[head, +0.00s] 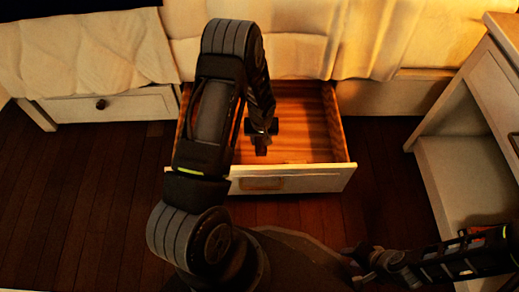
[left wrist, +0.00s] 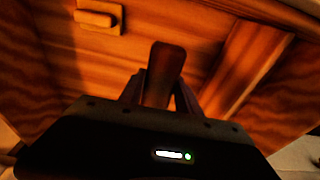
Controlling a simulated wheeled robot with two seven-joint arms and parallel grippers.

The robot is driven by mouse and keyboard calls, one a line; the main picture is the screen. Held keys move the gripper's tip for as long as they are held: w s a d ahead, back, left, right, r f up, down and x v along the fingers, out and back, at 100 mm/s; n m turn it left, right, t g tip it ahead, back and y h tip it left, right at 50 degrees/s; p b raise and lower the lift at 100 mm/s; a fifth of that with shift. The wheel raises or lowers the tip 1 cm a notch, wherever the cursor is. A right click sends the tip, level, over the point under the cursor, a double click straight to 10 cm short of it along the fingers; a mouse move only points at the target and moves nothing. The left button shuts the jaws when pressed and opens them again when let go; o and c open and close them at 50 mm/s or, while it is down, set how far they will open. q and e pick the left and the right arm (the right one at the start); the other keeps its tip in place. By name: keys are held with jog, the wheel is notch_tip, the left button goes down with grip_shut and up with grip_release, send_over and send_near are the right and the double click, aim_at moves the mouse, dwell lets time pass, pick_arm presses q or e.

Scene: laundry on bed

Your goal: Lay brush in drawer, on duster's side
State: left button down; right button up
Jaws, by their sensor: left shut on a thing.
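The drawer (head: 336,119) is pulled out, with a bare wooden inside and a pale front. My left gripper (head: 262,146) reaches down into it and is shut on a dark brown piece, seemingly the brush (left wrist: 164,70), seen in the left wrist view. That piece points away from the gripper, over the drawer's wood. I cannot tell whether it touches the floor. A small wooden block (left wrist: 98,16) lies at the upper left of that view; I cannot tell if it is the duster. My right gripper (head: 358,266) is open and empty, low over the floor.
A wooden strip (left wrist: 246,66) runs slantwise inside the drawer. A bed with pale cloth (head: 290,35) stands behind it. A shut drawer (head: 110,105) is at left, and a white cabinet (head: 450,160) is at right. Dark floor (head: 385,180) lies free between.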

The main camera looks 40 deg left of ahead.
pick_arm(q)
jog(key=shift+a+f, duration=0.1)
jog(key=shift+f, duration=0.25)
notch_tip(320, 180, down, 6)
jog(key=shift+s+r+b, duration=0.1)
jog(key=shift+r+b, duration=0.1)
jog(key=shift+b, duration=1.05)
jog(key=shift+f, duration=0.3)
jog(key=shift+f+b, duration=0.9)
jog(key=shift+f, duration=0.95)
